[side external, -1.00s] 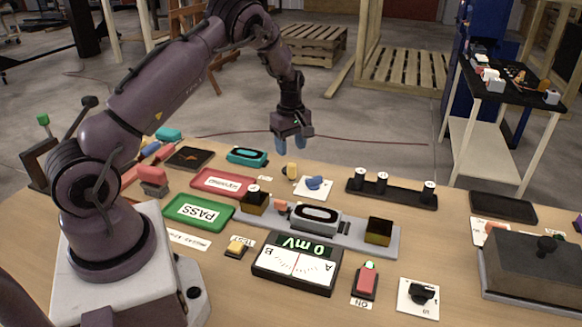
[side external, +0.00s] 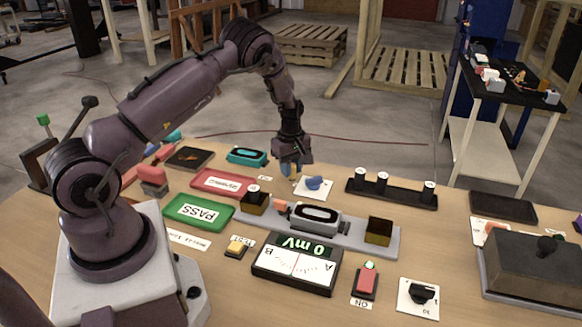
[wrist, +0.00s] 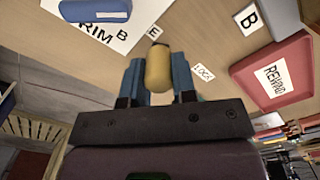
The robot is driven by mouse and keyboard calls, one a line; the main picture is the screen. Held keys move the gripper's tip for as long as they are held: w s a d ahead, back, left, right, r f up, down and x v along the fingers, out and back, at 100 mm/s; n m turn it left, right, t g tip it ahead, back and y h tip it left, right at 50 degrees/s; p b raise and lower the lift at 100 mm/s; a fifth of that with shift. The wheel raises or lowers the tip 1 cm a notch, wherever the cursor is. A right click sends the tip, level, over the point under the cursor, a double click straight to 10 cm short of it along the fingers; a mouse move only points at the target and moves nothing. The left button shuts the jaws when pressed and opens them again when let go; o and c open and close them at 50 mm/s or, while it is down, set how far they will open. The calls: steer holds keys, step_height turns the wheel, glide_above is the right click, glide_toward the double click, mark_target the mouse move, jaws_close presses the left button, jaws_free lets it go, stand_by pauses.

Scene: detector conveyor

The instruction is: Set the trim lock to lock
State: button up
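The trim lock is a small yellow lever (wrist: 158,70), seen in the wrist view between a partly covered label ending in E (wrist: 155,32) on its left and the LOCK label (wrist: 203,72) on its right. My gripper (wrist: 158,60) has its blue fingers apart, one on each side of the lever. Whether they touch it is unclear. In the side view my gripper (side external: 291,172) is low at the back of the table, pointing down, and hides most of the lever. The blue trim knob (side external: 314,183) on its white plate is just to the right.
The red tray (side external: 222,183) lies left of my gripper, with the green PASS tray (side external: 198,212) nearer the camera. The grey conveyor fixture (side external: 345,232) is in front. A black rack with white-topped posts (side external: 391,193) stands to the right.

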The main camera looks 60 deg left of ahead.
steer(key=shift+s, duration=0.1)
steer(key=m, duration=0.2)
steer(key=s+m, duration=0.1)
steer(key=a+m, duration=0.1)
steer(key=m, duration=0.1)
steer(key=shift+s+m, duration=0.3)
steer(key=shift+s, duration=0.1)
steer(key=m, duration=0.1)
steer(key=a+m, duration=0.1)
steer(key=m, duration=0.1)
steer(key=shift+s+a, duration=0.15)
steer(key=shift+s, duration=0.25)
steer(key=shift+s+a+m, duration=0.15)
steer(key=shift+a+m, duration=0.15)
steer(key=shift+m, duration=0.6)
steer(key=shift+s+a+m, duration=0.1)
steer(key=shift+a+m, duration=0.15)
steer(key=shift+m, duration=0.65)
steer(key=o, duration=0.9)
steer(key=shift+r, duration=0.15)
step_height(320, 180, up, 13)
steer(key=shift+f, duration=0.15)
